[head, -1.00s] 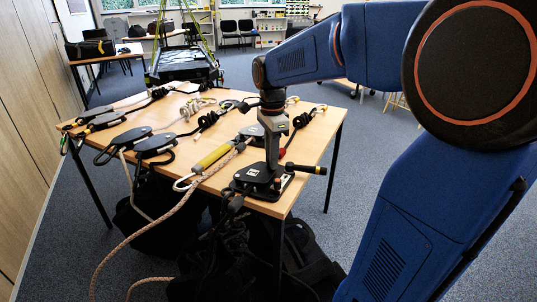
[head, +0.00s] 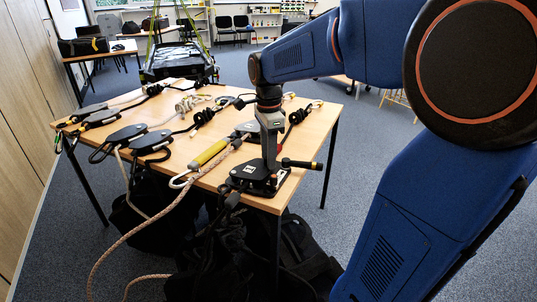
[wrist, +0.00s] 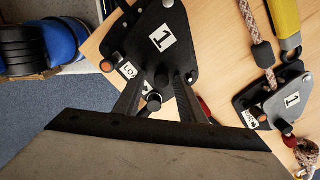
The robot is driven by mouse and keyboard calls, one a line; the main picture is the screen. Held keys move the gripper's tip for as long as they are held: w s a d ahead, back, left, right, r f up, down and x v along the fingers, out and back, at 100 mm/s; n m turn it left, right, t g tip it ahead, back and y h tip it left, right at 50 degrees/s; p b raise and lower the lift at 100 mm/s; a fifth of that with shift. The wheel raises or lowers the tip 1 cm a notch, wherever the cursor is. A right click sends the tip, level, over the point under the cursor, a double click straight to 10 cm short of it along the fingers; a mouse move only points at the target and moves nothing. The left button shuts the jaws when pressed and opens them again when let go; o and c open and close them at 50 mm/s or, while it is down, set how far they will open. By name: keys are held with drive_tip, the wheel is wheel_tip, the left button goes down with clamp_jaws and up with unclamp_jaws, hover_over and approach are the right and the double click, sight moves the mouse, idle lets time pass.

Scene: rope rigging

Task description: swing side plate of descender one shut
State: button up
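Descender one (head: 254,172) lies at the near corner of the wooden table, its black handle (head: 300,163) pointing right. In the wrist view, its black side plate (wrist: 165,35) bears a white "1" label. My gripper (head: 270,165) points straight down over the descender. In the wrist view, the fingertips of my gripper (wrist: 160,80) stand on either side of a small dark peg at the plate's edge. The plate lies close beyond the fingertips. I cannot tell whether the fingers press on the peg. The fingers partly hide the descender's body, and how far the plate is open is unclear.
Several black devices (head: 125,135) lie along the table's left side. Black bags (head: 235,250) lie under the table. Floor to the right is clear.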

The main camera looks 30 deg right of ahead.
wheel_tip(320, 180, up, 17)
drive_tip(key=shift+r, duration=0.2)
idle(0.5)
idle(0.4)
drive_tip(key=s+a+f+n+t, duration=0.2)
drive_tip(key=s+f+n, duration=0.8)
drive_tip(key=s+a+f+n+t, duration=0.2)
drive_tip(key=s+f+n, duration=0.8)
drive_tip(key=s+f, duration=0.1)
drive_tip(key=shift+f+t, duration=0.3)
drive_tip(key=shift+t, duration=0.1)
